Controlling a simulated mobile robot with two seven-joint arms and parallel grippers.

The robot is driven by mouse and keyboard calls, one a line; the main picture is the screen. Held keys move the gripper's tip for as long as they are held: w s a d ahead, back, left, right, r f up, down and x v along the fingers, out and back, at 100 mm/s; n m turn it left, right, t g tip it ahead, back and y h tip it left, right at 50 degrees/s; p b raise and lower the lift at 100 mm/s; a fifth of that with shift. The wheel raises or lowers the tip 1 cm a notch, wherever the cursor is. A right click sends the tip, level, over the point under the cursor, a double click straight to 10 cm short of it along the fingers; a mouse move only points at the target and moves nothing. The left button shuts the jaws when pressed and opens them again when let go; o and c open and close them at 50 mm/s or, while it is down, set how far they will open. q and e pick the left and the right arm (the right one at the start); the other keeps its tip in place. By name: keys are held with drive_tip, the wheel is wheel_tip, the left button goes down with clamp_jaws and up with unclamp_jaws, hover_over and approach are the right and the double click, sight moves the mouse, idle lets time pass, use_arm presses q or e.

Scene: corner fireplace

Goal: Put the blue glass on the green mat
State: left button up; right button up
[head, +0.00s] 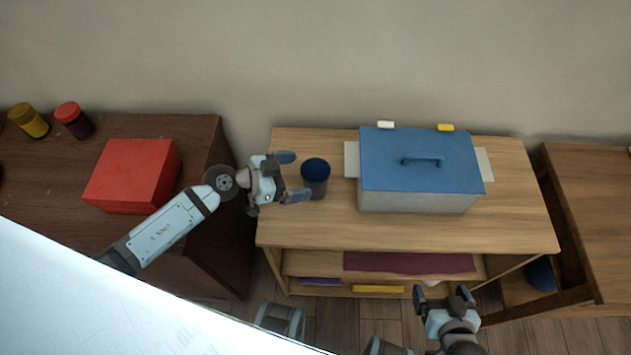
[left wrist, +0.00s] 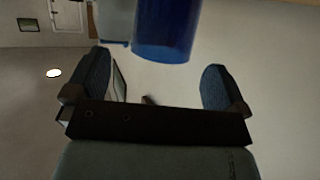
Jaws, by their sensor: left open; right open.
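The blue glass (head: 315,178) stands upright on the wooden table, left of a large lidded box. It also shows in the left wrist view (left wrist: 167,30) at the top, beyond the fingertips. My left gripper (head: 293,177) is open just left of the glass, its two fingers pointing toward it, with the glass still outside the jaws. My right gripper (head: 443,293) is open and empty, low in front of the table. No green mat is visible in either view.
The grey box with blue lid (head: 415,165) fills the table's middle. A maroon cloth (head: 408,262) lies on the shelf below. A red box (head: 133,175) and jars (head: 73,119) sit on the dark left cabinet. The table's front strip (head: 400,232) is clear.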

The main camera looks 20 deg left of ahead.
sight(327, 169)
use_arm(q)
drive_tip(key=shift+r+b+x, duration=0.15)
drive_tip(key=shift+b+x, duration=0.05)
drive_tip(key=shift+x, duration=1.2)
drive_tip(key=shift+r+b+x, duration=0.1)
drive_tip(key=shift+b+x, duration=0.1)
drive_tip(key=shift+x, duration=1.15)
drive_tip(key=shift+w, duration=0.1)
drive_tip(key=shift+c, duration=0.5)
drive_tip(key=shift+r, duration=0.15)
drive_tip(key=c, duration=1.4)
